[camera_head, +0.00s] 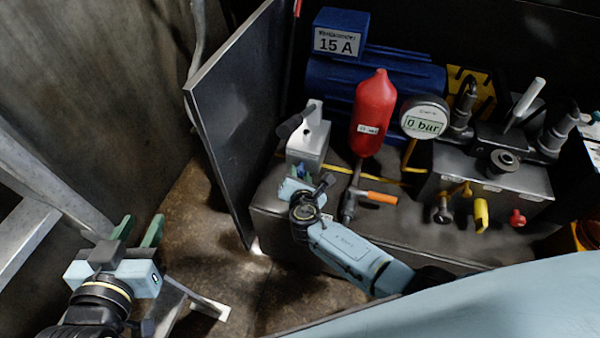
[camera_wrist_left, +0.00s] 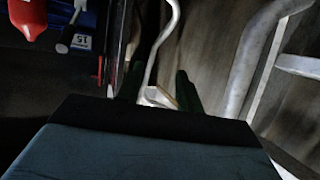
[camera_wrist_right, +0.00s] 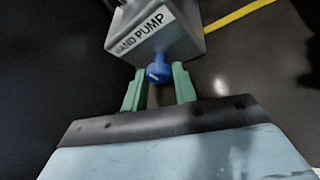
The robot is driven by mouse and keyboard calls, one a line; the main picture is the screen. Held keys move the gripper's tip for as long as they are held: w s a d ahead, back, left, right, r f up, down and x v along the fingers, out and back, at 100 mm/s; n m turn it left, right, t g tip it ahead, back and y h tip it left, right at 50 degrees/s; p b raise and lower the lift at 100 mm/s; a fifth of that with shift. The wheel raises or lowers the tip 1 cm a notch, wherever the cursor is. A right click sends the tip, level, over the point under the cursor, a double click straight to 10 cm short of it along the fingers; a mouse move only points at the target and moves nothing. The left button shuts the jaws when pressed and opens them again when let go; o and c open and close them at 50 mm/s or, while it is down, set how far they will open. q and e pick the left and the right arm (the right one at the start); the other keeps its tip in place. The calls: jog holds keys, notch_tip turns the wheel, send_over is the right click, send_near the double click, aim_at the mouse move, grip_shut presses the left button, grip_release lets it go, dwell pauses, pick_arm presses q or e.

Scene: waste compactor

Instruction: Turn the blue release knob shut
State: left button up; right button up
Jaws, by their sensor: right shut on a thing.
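The blue release knob (camera_wrist_right: 158,71) sits at the foot of the grey hand pump block (camera_wrist_right: 168,34) in the right wrist view. My right gripper (camera_wrist_right: 160,83) has its green fingers on either side of the knob and is shut on it. In the head view the hand pump (camera_head: 309,140) stands on the dark unit, and my right gripper (camera_head: 302,185) is at its base, where the knob is hidden. My left gripper (camera_head: 138,232) is open and empty at the lower left, far from the pump; its green fingers also show in the left wrist view (camera_wrist_left: 158,88).
A red cylinder (camera_head: 373,112), a gauge reading 0 bar (camera_head: 424,118) and an orange-handled valve (camera_head: 378,197) are right of the pump. A dark panel (camera_head: 240,115) stands to its left. Yellow (camera_head: 481,214) and red knobs (camera_head: 517,218) are further right.

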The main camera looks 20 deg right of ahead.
jog(key=shift+a+n, duration=0.1)
jog(key=shift+n, duration=0.2)
pick_arm(q)
jog(key=s+f+g, duration=0.1)
jog(key=a+f+g+y, duration=0.1)
jog(key=f, duration=0.1)
jog(key=shift+s+a+f, duration=0.1)
jog(key=shift+s, duration=0.3)
pick_arm(e)
jog(key=o, duration=0.9)
jog(key=shift+o, duration=0.2)
pick_arm(q)
jog(key=shift+g+p, duration=0.3)
jog(key=shift+p, duration=0.05)
pick_arm(e)
jog(key=shift+s+r, duration=0.1)
